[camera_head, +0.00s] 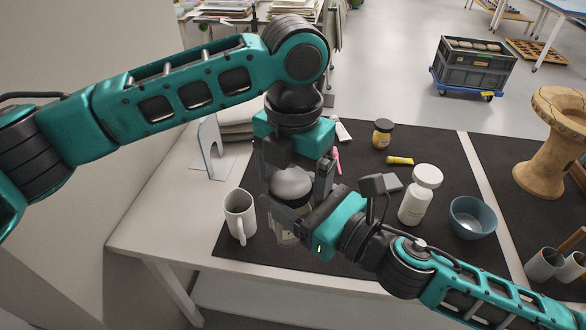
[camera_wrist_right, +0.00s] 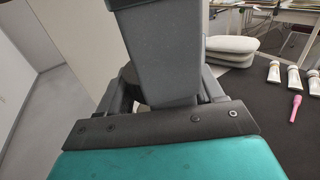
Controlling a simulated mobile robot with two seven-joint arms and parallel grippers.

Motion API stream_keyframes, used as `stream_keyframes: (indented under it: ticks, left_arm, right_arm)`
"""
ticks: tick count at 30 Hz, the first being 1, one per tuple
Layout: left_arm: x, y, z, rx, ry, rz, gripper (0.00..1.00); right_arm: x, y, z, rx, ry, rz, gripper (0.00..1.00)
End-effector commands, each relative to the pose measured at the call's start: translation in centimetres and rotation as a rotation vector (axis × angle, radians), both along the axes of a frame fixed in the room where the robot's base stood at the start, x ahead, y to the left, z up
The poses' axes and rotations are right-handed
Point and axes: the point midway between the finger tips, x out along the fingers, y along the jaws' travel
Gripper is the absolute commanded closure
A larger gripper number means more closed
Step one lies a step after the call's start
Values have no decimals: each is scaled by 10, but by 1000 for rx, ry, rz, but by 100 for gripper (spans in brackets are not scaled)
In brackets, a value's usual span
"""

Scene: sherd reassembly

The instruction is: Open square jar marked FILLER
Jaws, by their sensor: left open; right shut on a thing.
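A clear jar (camera_head: 284,236) with a rounded grey lid (camera_head: 291,186) stands on the dark mat near the front edge of the table, partly hidden by my grippers. No marking on it can be read. My right gripper (camera_head: 290,212) is shut on the jar's body from the right. My left gripper (camera_head: 296,180) points down from above with its jaws open, one finger on each side of the lid. I cannot tell whether the fingers touch the lid. In the right wrist view dark gripper parts fill the middle and the jar is hidden.
A white mug (camera_head: 240,214) stands close to the left of the jar. A white bottle (camera_head: 416,200) and a blue bowl (camera_head: 472,217) stand to the right.

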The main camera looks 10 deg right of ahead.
Motion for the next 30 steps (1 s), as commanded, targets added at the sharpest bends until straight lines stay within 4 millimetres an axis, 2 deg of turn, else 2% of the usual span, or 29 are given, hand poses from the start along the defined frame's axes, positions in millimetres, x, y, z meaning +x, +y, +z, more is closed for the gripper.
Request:
stream_keyframes:
  ticks: [2, 20, 21, 28, 30]
  left_arm:
    - [0, 0, 0, 0, 0, 0, 10]
    - [-1, -2, 1, -4, 2, -4, 66]
    - [-2, -2, 1, -4, 2, -4, 29]
    - [-1, -1, 1, -2, 2, -2, 7]
    - [-1, -1, 1, -2, 2, -2, 6]
  right_arm:
    - [0, 0, 2, 2, -4, 1, 100]
    - [0, 0, 2, 2, -4, 1, 100]
    - [0, 0, 2, 2, -4, 1, 100]
    - [0, 0, 2, 2, -4, 1, 100]
    - [0, 0, 2, 2, -4, 1, 100]
